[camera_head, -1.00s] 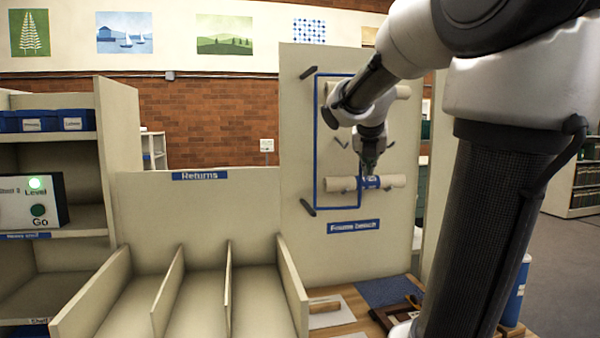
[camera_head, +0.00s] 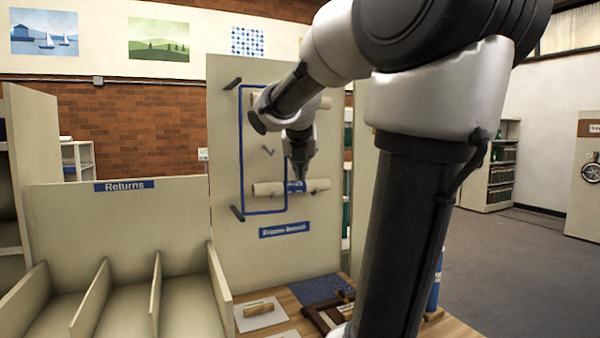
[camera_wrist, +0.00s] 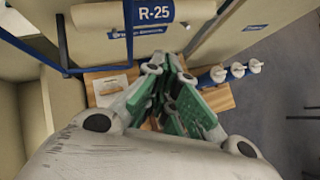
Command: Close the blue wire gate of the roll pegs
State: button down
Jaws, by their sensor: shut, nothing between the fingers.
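The blue wire gate (camera_head: 242,150) is a rectangular frame on the cream peg panel (camera_head: 225,120), by dark pegs at its left corners. Its lower part crosses in front of a cream roll (camera_head: 268,189) on the lower pegs. In the wrist view the gate's blue wire (camera_wrist: 30,47) runs at the upper left, beside the roll labelled R-25 (camera_wrist: 92,16). My gripper (camera_head: 299,178) points down at the roll's blue label, near the gate's right side. In the wrist view my gripper (camera_wrist: 178,112) has its green-padded fingers together and empty. My arm hides the gate's upper right part.
An upper roll (camera_head: 325,103) is partly hidden by my arm. Below the panel, a wooden bench (camera_head: 285,300) holds a paper with a wooden block (camera_head: 258,310) and a dark frame. Returns slots (camera_head: 120,225) stand to the left. Open floor (camera_head: 500,260) lies to the right.

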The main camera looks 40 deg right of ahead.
jog(key=s+a+r, duration=0.1)
jog(key=s+r, duration=0.5)
jog(key=w+d+r+m+g+y, duration=0.2)
jog(key=d+m, duration=0.3)
jog(key=m, duration=0.6)
jog(key=a+r+m+y, duration=0.25)
jog(key=a+m, duration=0.35)
jog(key=m, duration=1.2)
jog(key=w+r+x, duration=0.1)
jog(key=w+x, duration=0.1)
jog(key=x, duration=1)
jog(key=shift+w+m+y, duration=0.3)
jog(key=shift+w+y, duration=0.05)
